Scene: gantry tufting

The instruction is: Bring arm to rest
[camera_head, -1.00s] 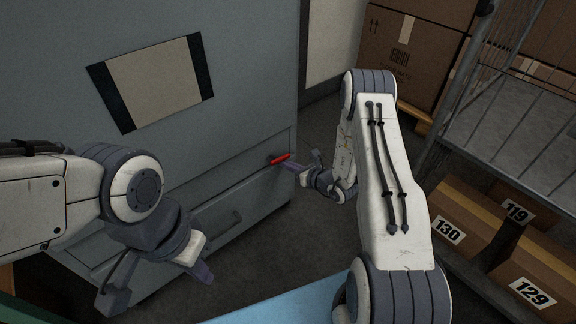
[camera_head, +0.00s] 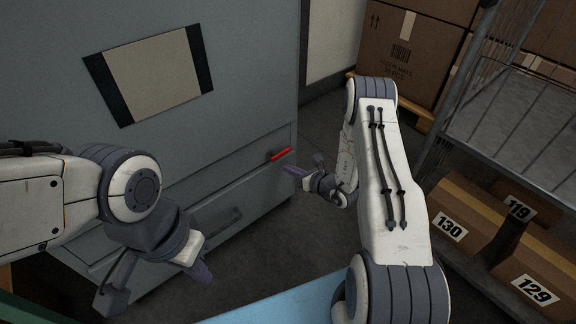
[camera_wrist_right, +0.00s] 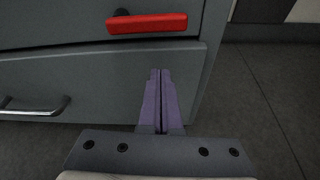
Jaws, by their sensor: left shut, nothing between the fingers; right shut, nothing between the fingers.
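My right gripper (camera_head: 293,171) is shut and empty, its purple fingers together in the right wrist view (camera_wrist_right: 160,98). It hangs in front of the grey cabinet (camera_head: 236,100), a little below and to the right of a red handle (camera_head: 280,154). In the right wrist view the red handle (camera_wrist_right: 147,23) lies beyond the fingertips, apart from them. My left gripper (camera_head: 200,270) is shut and empty at the lower left, in front of the cabinet's lower drawer.
A metal drawer handle (camera_head: 222,222) is on the cabinet's lower drawer. A wire cage trolley (camera_head: 510,150) and numbered cardboard boxes (camera_head: 455,215) stand at the right. A light blue surface (camera_head: 275,307) is at the bottom. Dark floor between cabinet and boxes is clear.

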